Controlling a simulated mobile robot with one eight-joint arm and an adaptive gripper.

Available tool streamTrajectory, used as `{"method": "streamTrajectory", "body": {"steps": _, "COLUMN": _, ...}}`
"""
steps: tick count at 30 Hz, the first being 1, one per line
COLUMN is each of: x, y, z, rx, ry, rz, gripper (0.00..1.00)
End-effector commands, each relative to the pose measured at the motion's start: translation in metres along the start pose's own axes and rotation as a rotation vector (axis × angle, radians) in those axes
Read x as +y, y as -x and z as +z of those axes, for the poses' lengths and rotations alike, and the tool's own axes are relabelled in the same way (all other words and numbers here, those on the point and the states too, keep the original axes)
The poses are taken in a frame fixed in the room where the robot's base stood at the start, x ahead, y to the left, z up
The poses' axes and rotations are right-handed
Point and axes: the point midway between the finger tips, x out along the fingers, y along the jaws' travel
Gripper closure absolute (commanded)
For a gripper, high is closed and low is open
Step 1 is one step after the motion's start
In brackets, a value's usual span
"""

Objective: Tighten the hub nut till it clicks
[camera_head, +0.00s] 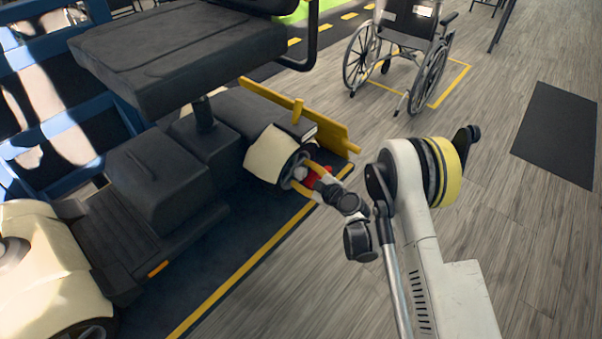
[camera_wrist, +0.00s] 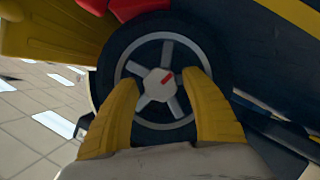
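The hub nut (camera_wrist: 160,84) is a pale grey cap with a red mark, at the centre of a scooter's spoked wheel (camera_wrist: 152,51) in the wrist view. My gripper (camera_wrist: 162,86) has two yellow fingers, spread apart to the left and right of the nut. A gap shows between each finger and the nut, so it is not gripped. How far the tips are from the wheel face is hard to tell. In the head view my gripper (camera_head: 309,180) reaches the wheel (camera_head: 289,169) of the black and cream scooter (camera_head: 166,178) and partly covers it.
A yellow board (camera_head: 297,117) runs along the scooter's far side. Another cream scooter part (camera_head: 35,255) stands at the left, beside a blue rack (camera_head: 55,90). A wheelchair (camera_head: 402,52) and a dark mat (camera_head: 558,135) lie beyond.

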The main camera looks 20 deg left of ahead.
Motion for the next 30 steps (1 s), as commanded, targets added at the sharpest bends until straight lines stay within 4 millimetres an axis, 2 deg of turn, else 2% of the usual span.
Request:
{"method": "streamTrajectory", "body": {"steps": 1, "x": 0.0, "y": -0.0001, "z": -0.0001, "rx": 0.0, "ry": 0.0, "rz": 0.0, "gripper": 0.63}}
{"method": "streamTrajectory", "body": {"steps": 4, "x": 0.0, "y": -0.0001, "z": -0.0002, "rx": 0.0, "ry": 0.0, "rz": 0.0, "gripper": 0.92}}
{"method": "streamTrajectory", "body": {"steps": 17, "x": 0.0008, "y": -0.0002, "z": -0.0003, "rx": 0.0, "ry": -0.03, "rz": -0.011, "gripper": 0.93}}
{"method": "streamTrajectory", "body": {"steps": 23, "x": 0.0015, "y": 0.0001, "z": -0.0003, "rx": 0.0, "ry": -0.123, "rz": -0.047, "gripper": 0.93}}
{"method": "streamTrajectory", "body": {"steps": 30, "x": 0.002, "y": -0.0001, "z": 0.0, "rx": 0.0, "ry": -0.311, "rz": -0.125, "gripper": 0.93}}
